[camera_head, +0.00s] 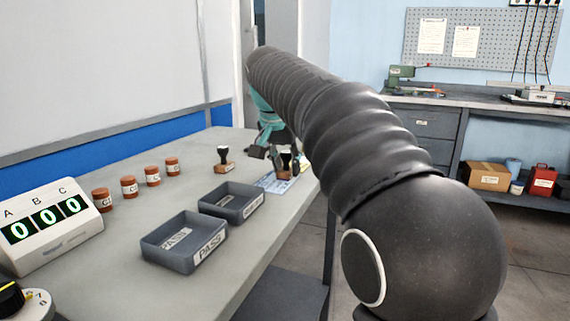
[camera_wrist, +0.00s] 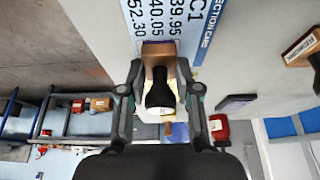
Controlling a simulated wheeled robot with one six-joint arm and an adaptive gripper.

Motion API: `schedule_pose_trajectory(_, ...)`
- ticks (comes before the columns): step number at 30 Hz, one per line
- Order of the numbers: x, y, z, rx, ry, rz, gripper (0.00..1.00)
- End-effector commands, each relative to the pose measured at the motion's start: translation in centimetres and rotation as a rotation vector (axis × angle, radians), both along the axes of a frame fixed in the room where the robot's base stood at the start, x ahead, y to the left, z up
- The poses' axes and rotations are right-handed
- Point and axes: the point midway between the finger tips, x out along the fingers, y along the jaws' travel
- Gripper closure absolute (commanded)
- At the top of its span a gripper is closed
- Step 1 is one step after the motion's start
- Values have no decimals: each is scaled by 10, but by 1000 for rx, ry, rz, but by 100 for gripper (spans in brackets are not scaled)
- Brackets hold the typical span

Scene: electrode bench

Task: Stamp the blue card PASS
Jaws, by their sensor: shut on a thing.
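My gripper (camera_wrist: 159,88) is shut on a stamp (camera_wrist: 158,60) with a black handle and a wooden block, upright in the head view. The stamp (camera_head: 286,169) is over the light blue card (camera_head: 270,184) on the bench; I cannot tell whether it touches. In the wrist view the card (camera_wrist: 165,20) shows "C1" and several printed numbers, with the stamp's block covering its near part. The wording on the held stamp is hidden.
A grey tray marked PASS (camera_head: 150,250) and another grey tray (camera_head: 207,208) stand nearer on the bench. Several brown labelled jars (camera_head: 129,187) line the left, beside a counter box (camera_head: 50,228) showing zeros. The card lies near the bench's right edge.

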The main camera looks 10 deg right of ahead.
Motion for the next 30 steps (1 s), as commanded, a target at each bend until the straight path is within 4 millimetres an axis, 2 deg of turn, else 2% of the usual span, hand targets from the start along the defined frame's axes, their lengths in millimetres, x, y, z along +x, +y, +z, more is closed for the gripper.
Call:
schedule_pose_trajectory(11,0,0,0,0,4,0,90)
schedule_pose_trajectory(30,0,0,41,0,2,1,90)
